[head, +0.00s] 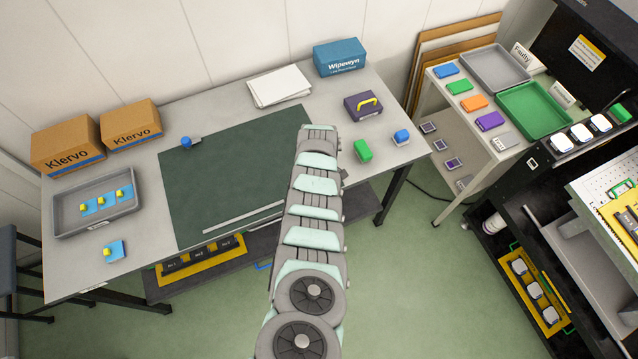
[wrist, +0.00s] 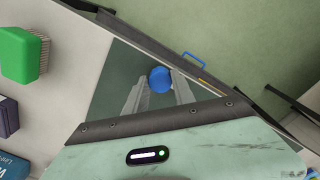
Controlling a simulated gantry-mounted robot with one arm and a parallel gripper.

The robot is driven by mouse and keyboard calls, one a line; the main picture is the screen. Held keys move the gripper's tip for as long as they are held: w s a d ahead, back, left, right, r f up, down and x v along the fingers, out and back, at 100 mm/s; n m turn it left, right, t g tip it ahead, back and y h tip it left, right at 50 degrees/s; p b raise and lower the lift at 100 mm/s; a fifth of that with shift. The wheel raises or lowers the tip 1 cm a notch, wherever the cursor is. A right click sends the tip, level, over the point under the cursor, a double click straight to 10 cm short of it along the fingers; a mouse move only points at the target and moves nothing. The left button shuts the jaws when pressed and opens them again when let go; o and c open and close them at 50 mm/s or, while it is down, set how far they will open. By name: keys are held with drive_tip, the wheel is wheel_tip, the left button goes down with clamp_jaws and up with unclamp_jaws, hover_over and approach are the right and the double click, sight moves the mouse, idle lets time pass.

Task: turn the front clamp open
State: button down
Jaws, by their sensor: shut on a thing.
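In the wrist view, my gripper (wrist: 160,82) has its two grey fingers on either side of a round blue knob (wrist: 160,77), shut on it. The knob appears to be the front clamp's; its base and turn angle are hidden. It is seen against the dark green mat (wrist: 104,82). In the head view, my arm hides both my gripper and this knob. Another clamp with a blue knob (head: 186,142) sits at the far left edge of the dark green mat (head: 225,165), apart from my gripper.
Right of the mat stand a green brush (head: 362,151), a blue-topped block (head: 402,137) and a purple box (head: 363,106) with a yellow handle. A grey tray (head: 68,220) is at the left. Cardboard boxes (head: 66,146) stand at the back left. The mat's left half is mostly clear.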

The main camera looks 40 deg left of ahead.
drive_tip(key=shift+n, duration=0.3)
drive_tip(key=c, duration=1.1)
unclamp_jaws()
drive_tip(key=shift+o, duration=0.2)
wheel_tip(320, 180, up, 11)
drive_tip(key=p, duration=0.2)
drive_tip(key=shift+f, duration=0.1)
